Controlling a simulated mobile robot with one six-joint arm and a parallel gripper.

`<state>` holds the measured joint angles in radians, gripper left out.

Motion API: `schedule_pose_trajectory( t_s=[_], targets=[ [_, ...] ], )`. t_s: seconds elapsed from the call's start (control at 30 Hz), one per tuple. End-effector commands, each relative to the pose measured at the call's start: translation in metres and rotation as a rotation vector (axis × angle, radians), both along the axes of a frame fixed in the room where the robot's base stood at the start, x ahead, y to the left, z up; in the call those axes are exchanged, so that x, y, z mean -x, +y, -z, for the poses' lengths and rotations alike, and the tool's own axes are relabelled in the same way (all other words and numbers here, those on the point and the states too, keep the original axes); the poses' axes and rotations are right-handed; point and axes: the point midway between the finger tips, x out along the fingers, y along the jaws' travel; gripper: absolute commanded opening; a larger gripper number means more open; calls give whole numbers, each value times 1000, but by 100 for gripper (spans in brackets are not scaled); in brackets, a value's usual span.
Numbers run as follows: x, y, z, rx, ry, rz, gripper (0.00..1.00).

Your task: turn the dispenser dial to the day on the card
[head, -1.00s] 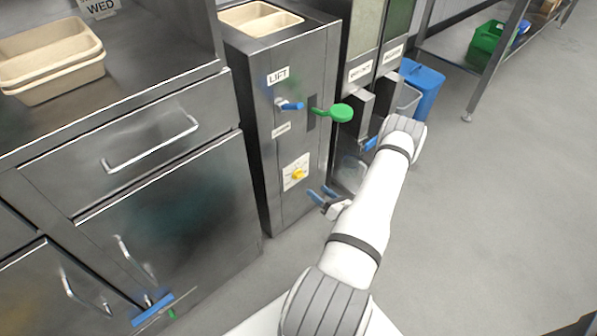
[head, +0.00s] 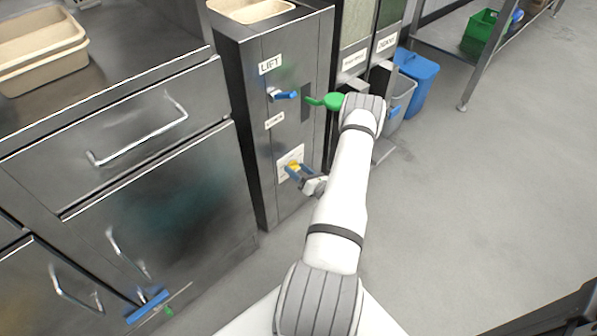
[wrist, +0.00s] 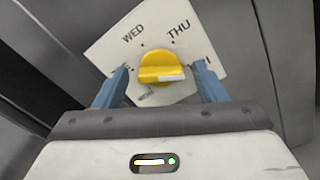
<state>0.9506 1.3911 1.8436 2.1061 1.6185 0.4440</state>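The dial is a yellow knob (wrist: 160,66) on a white plate (wrist: 108,50) on the front of the steel dispenser cabinet (head: 258,150). WED and THU are readable along the plate's top. The labels at the left and right edges are partly hidden by my fingers, and a small one sits below the knob. A white bar shows on the knob's lower right. My gripper (wrist: 160,76) is open, its blue fingers on either side of the knob with gaps showing. In the head view my gripper (head: 297,172) is at the yellow knob (head: 293,166). The card is almost wholly cut off.
A blue lever (head: 284,95) under the LIFT label and a green paddle handle (head: 333,100) stick out above the dial. Drawer handles (head: 140,130) are to the left. A blue bin (head: 418,75) stands behind. Open floor (head: 470,190) lies to the right.

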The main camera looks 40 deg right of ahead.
Motion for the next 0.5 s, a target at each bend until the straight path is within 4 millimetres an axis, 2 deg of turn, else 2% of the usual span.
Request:
schedule_pose_trajectory(
  t_s=[0.07,0.5],
  targets=[
    [0,0,0,0,0,0,58],
    [1,0,0,0,0,1,22]
  ],
)
